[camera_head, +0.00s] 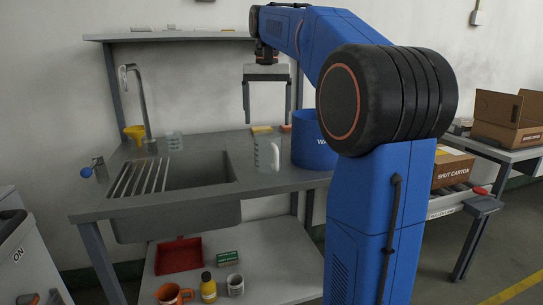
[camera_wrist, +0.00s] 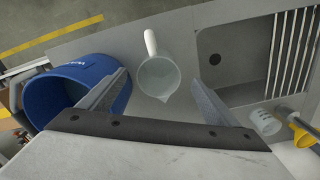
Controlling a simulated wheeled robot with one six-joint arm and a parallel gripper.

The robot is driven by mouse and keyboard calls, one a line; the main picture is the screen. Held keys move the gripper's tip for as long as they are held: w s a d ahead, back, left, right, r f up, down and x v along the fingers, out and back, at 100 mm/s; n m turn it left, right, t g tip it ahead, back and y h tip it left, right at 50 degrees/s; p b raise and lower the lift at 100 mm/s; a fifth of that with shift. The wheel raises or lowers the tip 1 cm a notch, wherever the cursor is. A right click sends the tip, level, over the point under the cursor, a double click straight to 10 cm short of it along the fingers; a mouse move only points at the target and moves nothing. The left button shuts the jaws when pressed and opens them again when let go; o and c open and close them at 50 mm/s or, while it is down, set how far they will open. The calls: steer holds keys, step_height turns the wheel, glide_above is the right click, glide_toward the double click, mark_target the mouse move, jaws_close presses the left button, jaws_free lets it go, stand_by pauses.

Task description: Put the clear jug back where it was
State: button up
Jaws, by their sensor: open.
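The clear jug (camera_head: 267,153) stands upright on the grey counter, between the sink and the blue bin. It also shows in the wrist view (camera_wrist: 159,78), seen from above, with its white handle pointing away from the gripper's base. My gripper (camera_head: 266,116) is open and empty, pointing down above the jug, with a clear gap between them. In the wrist view the jug lies between and beyond the two fingers of my gripper (camera_wrist: 160,92).
A blue bin (camera_head: 313,145) stands close right of the jug. The sink (camera_head: 190,177) with a rack, a tall tap (camera_head: 139,95), a small clear beaker (camera_head: 174,141) and a yellow funnel (camera_head: 135,133) are to the left. A shelf (camera_head: 170,36) runs above. Sponges lie behind the jug.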

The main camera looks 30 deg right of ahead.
steer(key=s+a+f+n+t, duration=0.1)
steer(key=s+a+f+n, duration=0.1)
steer(key=s+a+f, duration=0.3)
steer(key=s+a+f+n+t, duration=0.2)
steer(key=s+a+f, duration=0.3)
steer(key=s+f, duration=0.9)
steer(key=s+a+f+n+t, duration=0.1)
steer(key=s+a+f+n, duration=0.2)
steer(key=s+f, duration=0.6)
steer(key=shift+s+a+f+n+t, duration=0.4)
steer(key=shift+a+f, duration=0.05)
steer(key=shift+a, duration=0.45)
